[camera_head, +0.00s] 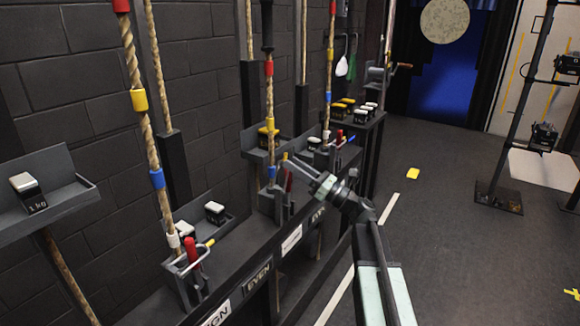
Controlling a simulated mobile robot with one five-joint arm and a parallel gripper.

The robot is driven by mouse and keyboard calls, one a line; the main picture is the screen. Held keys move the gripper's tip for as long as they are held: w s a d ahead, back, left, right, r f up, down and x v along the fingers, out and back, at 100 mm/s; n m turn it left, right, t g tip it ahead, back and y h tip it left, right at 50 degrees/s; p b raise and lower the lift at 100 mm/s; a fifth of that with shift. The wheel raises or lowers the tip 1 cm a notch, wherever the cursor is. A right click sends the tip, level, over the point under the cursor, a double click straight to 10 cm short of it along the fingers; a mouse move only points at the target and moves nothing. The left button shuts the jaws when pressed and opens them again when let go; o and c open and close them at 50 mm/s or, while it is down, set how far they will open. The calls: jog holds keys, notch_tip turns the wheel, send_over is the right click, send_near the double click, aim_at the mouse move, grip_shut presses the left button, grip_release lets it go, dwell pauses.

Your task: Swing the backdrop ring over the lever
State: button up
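A dark rail along the left wall carries several rope locks with red levers. The near lock has a red lever (191,252) standing up, with a thin pale ring (203,250) with a yellow tip beside it. The middle lock has a red lever (289,180), partly hidden by my gripper. A farther lock has another red lever (339,137). I cannot read which lock is the backdrop's, and the middle lock's ring is not clear. My gripper (287,160) reaches in from the right, close to the middle lever. Whether its fingers are open or touch anything cannot be told.
Ropes (139,90) with coloured bands rise through the locks. A shelf at left holds a weight (28,194); trays along the rail hold more weights (214,212). The floor (450,250) to the right is open, up to a black light stand (497,190).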

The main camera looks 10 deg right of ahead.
jog(key=shift+d, duration=0.15)
jog(key=b+v, duration=0.3)
jog(key=v, duration=0.6)
jog(key=shift+s+a+b, duration=0.25)
jog(key=shift+a+b, duration=0.05)
jog(key=shift+b, duration=0.1)
dwell(0.3)
